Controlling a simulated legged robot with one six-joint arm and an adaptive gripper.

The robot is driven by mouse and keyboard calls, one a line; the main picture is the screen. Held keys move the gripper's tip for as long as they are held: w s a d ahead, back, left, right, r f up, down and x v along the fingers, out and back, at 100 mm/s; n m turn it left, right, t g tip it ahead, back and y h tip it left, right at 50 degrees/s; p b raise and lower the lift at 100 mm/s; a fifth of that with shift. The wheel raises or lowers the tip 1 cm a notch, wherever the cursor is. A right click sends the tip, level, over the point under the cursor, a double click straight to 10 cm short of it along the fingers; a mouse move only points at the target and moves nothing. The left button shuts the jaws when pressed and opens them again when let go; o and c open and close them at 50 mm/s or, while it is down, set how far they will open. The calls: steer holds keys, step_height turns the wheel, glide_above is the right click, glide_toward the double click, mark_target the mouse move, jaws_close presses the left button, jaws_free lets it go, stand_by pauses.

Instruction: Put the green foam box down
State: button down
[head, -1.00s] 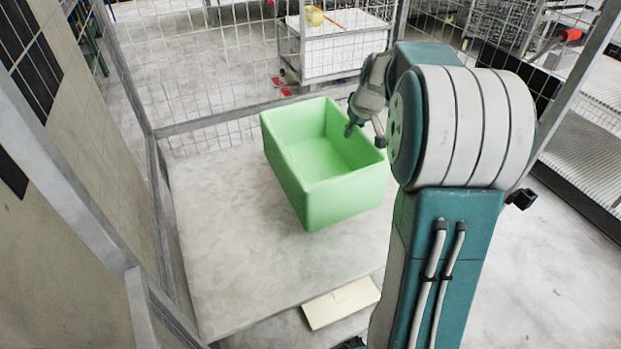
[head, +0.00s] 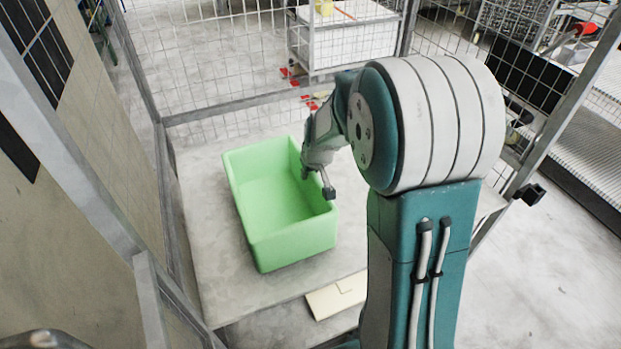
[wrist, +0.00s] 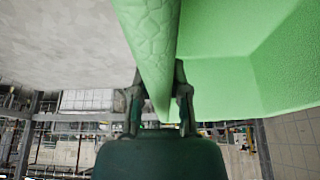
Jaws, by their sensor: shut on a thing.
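The green foam box (head: 262,252) is an open-topped, empty tub. In the head view it appears over the left part of the pale grey platform (head: 214,285); I cannot tell whether its underside touches the platform. My gripper (head: 322,182) is at the box's right rim. In the wrist view the two fingers of my gripper (wrist: 158,95) are on either side of the box's wall (wrist: 155,40), shut on it. The inside of the box (wrist: 220,75) shows to the right of that wall, and a grey surface shows to its left.
A wire mesh fence (head: 215,65) stands behind and at the left. A flat cream piece (head: 338,296) lies at the platform's front edge. A white-topped cart (head: 345,35) stands beyond the fence. Bare platform shows in front of the box.

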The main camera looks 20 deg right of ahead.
step_height(320, 180, down, 2)
steer(key=shift+d+f, duration=0.1)
steer(key=shift+f, duration=0.15)
steer(key=c, duration=0.6)
jaws_free()
steer(key=v, duration=1.2)
steer(key=shift+t, duration=0.5)
steer(key=shift+s+a+r, duration=1.25)
steer(key=shift+s+a, duration=0.2)
steer(key=shift+s, duration=2.05)
steer(key=shift+s+a+r, duration=1.25)
steer(key=shift+s+a, duration=0.15)
steer(key=shift+s, duration=2.05)
steer(key=shift+s+a+r, duration=1.25)
steer(key=shift+s+a, duration=0.2)
steer(key=shift+s, duration=2.05)
